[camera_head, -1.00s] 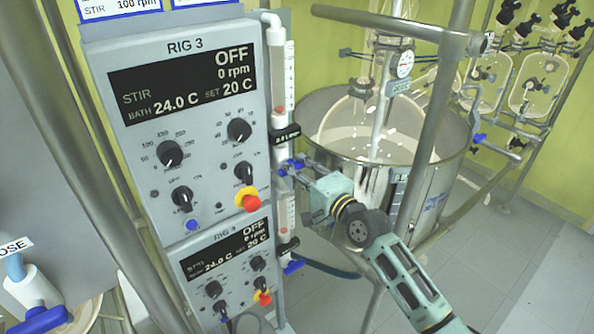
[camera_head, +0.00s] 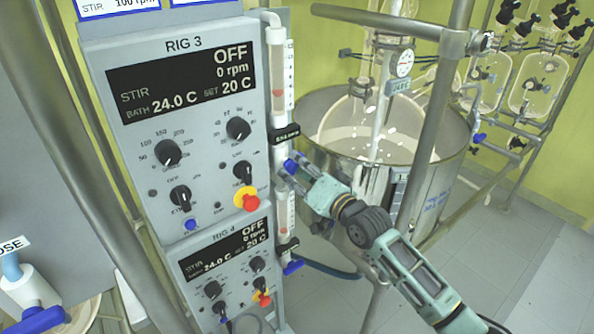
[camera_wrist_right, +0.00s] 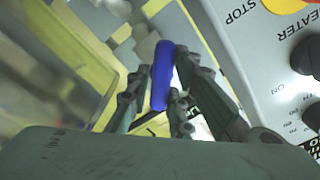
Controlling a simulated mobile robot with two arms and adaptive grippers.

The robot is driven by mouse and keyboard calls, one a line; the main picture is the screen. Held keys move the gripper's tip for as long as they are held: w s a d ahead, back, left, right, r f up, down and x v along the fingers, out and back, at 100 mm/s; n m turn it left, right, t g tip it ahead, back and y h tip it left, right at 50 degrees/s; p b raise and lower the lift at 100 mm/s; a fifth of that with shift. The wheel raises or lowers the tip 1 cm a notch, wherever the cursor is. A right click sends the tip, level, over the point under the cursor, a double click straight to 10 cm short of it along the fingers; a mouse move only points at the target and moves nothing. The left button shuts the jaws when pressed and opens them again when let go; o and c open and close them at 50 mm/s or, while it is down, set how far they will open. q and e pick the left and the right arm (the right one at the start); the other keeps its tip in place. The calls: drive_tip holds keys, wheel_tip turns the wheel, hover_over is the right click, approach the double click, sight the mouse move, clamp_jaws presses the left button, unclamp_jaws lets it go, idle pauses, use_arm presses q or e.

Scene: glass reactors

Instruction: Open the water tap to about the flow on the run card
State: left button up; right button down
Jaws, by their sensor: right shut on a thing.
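The blue tap handle (camera_head: 291,166) sits at the foot of the upper clear flow tube (camera_head: 282,75), beside the RIG 3 panel. My right gripper (camera_head: 296,168) is shut on this handle. In the right wrist view the blue handle (camera_wrist_right: 162,75) stands between the fingers (camera_wrist_right: 170,98), slightly tilted. A small red float (camera_head: 278,93) shows partway up the tube. A black readout (camera_head: 285,135) marked L/min is below it; its digits are too small to read surely. The run card (camera_head: 116,8) is cut off by the top edge; only "STIR 100 rpm" shows. My left gripper is out of view.
The RIG 3 panel (camera_head: 182,140), with knobs and a red stop button (camera_head: 247,198), is close left of the gripper. A second blue tap (camera_head: 292,267) is below. A steel vessel (camera_head: 440,170) and an upright pole (camera_head: 432,130) stand to the right.

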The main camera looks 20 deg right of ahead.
drive_tip(key=n, duration=0.3)
drive_tip(key=shift+r+n, duration=0.25)
drive_tip(key=shift+n, duration=0.05)
drive_tip(key=shift+f+n, duration=0.1)
drive_tip(key=shift+n, duration=1.6)
drive_tip(key=shift+a, duration=0.1)
drive_tip(key=c, duration=1.6)
unclamp_jaws()
drive_tip(key=shift+c, duration=0.2)
drive_tip(key=shift+f, duration=0.1)
drive_tip(key=shift+s, duration=0.2)
drive_tip(key=shift+s+d+f, duration=0.1)
drive_tip(key=shift+s+d, duration=0.15)
drive_tip(key=shift+s, duration=0.1)
drive_tip(key=v, duration=1.1)
